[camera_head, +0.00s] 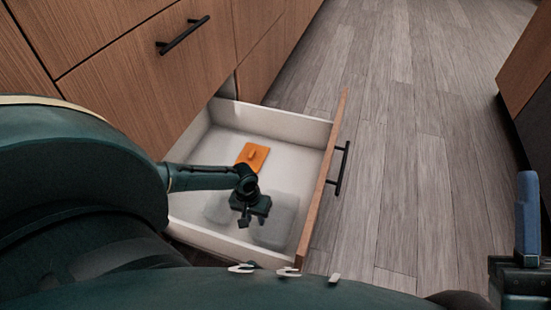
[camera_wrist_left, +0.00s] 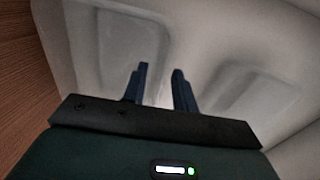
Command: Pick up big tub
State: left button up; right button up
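Two pale translucent tubs lie in the open drawer in the head view. One tub (camera_head: 276,224) is at the right, near the drawer front, and the other (camera_head: 217,209) is at the left. I cannot tell surely which is bigger. My left gripper (camera_head: 243,222) hangs over the drawer between them and hides parts of both. In the left wrist view, its two blue fingers (camera_wrist_left: 160,72) are apart with nothing between them. One tub (camera_wrist_left: 118,55) shows left of the fingers, another (camera_wrist_left: 258,98) right. My right gripper (camera_head: 527,215) shows partly at the right edge, one finger visible.
The white drawer (camera_head: 285,122) stands pulled out, with its wooden front and black handle (camera_head: 341,168) at the right. An orange flat item (camera_head: 252,156) lies towards its back. Closed cabinet fronts (camera_head: 150,85) rise at the left. The wood floor (camera_head: 410,130) is clear.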

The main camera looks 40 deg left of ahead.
pick_arm(q)
jog(key=shift+c, duration=0.2)
grip_shut()
jog(key=shift+r, duration=0.2)
